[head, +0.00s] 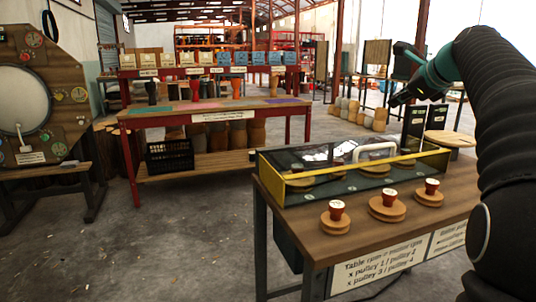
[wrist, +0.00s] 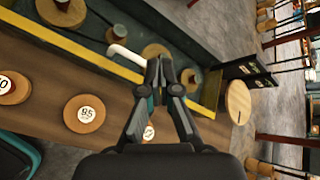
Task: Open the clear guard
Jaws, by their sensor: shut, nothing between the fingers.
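The clear guard (head: 330,157) is a see-through cover with a yellow front edge on the wooden table at right. It lies down over several wooden discs, and a white handle (head: 375,150) stands on it. In the wrist view the handle (wrist: 130,57) shows just left of my fingertips, its right end hidden behind them. My gripper (head: 396,100) is up above the right end of the guard in the head view, apart from the handle. In the wrist view my gripper (wrist: 160,68) has its fingertips together, with nothing between them.
Dark upright cards (head: 413,128) and a round wooden board (head: 450,138) are at the guard's right end. A drum bench (head: 210,110) stands behind, with open floor (head: 150,235) at left.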

